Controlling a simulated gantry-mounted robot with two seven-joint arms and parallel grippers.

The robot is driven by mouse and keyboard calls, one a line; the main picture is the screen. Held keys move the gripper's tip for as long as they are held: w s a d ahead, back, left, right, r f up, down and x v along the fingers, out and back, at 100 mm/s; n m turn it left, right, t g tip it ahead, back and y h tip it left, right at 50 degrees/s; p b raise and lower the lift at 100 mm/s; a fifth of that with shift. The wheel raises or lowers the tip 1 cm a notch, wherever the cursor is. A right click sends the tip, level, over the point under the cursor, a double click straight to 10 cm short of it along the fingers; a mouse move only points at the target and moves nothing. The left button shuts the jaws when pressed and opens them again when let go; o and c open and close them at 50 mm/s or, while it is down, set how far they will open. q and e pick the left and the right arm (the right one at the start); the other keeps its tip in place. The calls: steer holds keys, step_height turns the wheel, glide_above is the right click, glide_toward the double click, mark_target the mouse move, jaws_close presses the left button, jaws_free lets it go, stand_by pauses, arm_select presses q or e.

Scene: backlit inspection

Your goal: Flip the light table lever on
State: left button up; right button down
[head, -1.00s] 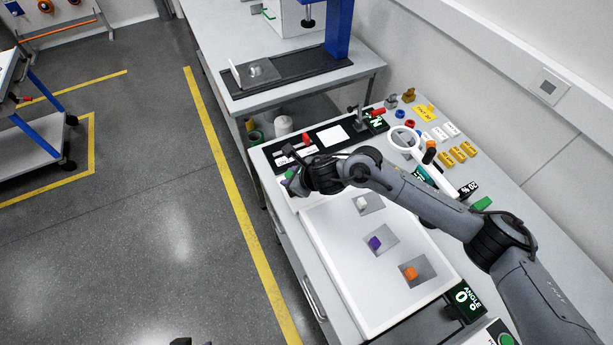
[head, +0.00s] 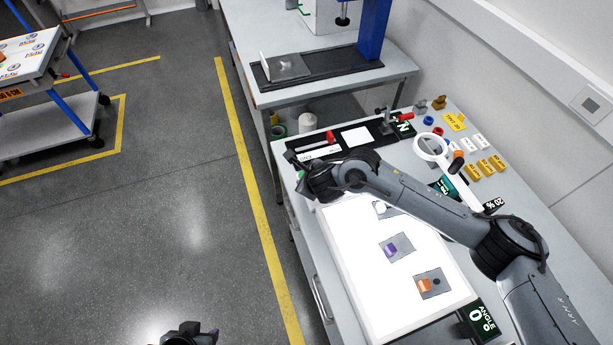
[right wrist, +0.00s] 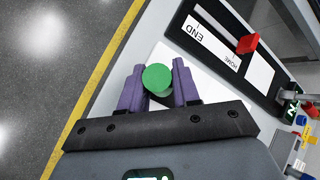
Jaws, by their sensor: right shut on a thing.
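The light table (head: 365,290) is lit, with a bright white panel on the bench in the head view. In the right wrist view my right gripper (right wrist: 158,84) has its purple fingers closed on either side of the round green knob (right wrist: 157,76) of the lever. In the head view the right arm reaches over the table's far left corner, and its wrist hides the lever and fingertips. My left gripper (head: 190,334) shows only partly at the bottom edge, over the floor; its fingers cannot be made out.
White, purple (head: 391,249) and orange (head: 424,285) pieces sit on grey plates on the panel. A black rail with a red slider (head: 331,138) lies behind. A magnifier (head: 432,147), labels and small parts stand right.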

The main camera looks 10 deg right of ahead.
steer(key=c, duration=0.9)
jaws_free()
steer(key=shift+p+v, duration=1.25)
steer(key=shift+v, duration=4.1)
